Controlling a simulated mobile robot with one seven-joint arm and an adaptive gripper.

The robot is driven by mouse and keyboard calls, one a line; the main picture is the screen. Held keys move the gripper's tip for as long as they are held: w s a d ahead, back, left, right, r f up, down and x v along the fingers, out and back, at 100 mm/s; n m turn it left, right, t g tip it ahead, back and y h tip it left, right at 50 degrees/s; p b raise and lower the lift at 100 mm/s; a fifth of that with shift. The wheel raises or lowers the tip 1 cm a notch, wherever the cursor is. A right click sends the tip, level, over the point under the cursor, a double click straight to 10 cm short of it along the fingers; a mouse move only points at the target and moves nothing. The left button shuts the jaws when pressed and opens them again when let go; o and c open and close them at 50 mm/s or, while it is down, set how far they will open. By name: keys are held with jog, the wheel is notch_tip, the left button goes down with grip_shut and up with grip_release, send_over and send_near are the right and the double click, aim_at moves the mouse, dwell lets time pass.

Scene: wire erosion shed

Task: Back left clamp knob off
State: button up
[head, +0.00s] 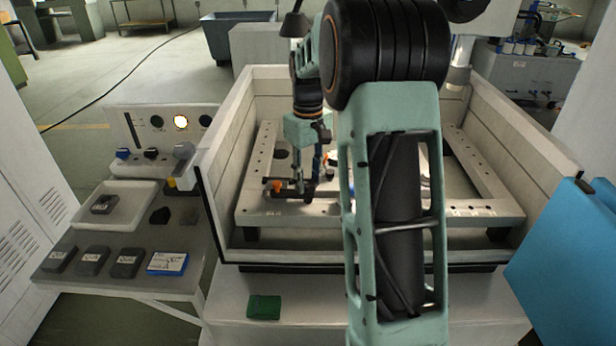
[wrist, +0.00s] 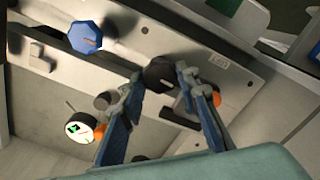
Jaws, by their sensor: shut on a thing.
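A black clamp knob (wrist: 159,73) with a pale mark on top sits between my two fingertips in the wrist view. My gripper (wrist: 161,84) is shut on it, one finger on each side. In the head view my gripper (head: 304,183) is down inside the tank at the left part of the work frame, and the knob cannot be made out there. A dark clamp bar with an orange part (head: 277,186) lies beside the gripper. Orange also shows in the wrist view (wrist: 217,99). Whether the knob is still seated on its clamp is unclear.
The pale frame (head: 250,208) runs around inside the tank walls (head: 225,150). The wrist view also shows a blue knob (wrist: 85,37) and a round dial (wrist: 80,130). A side shelf holds a white tray (head: 127,218) and dark blocks. A green block (head: 264,307) lies in front.

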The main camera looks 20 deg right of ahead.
aim_at(308, 183)
jog(key=shift+w, duration=0.1)
dwell(0.3)
jog(key=o, duration=1.1)
jog(key=shift+o, duration=0.2)
notch_tip(308, 183, up, 12)
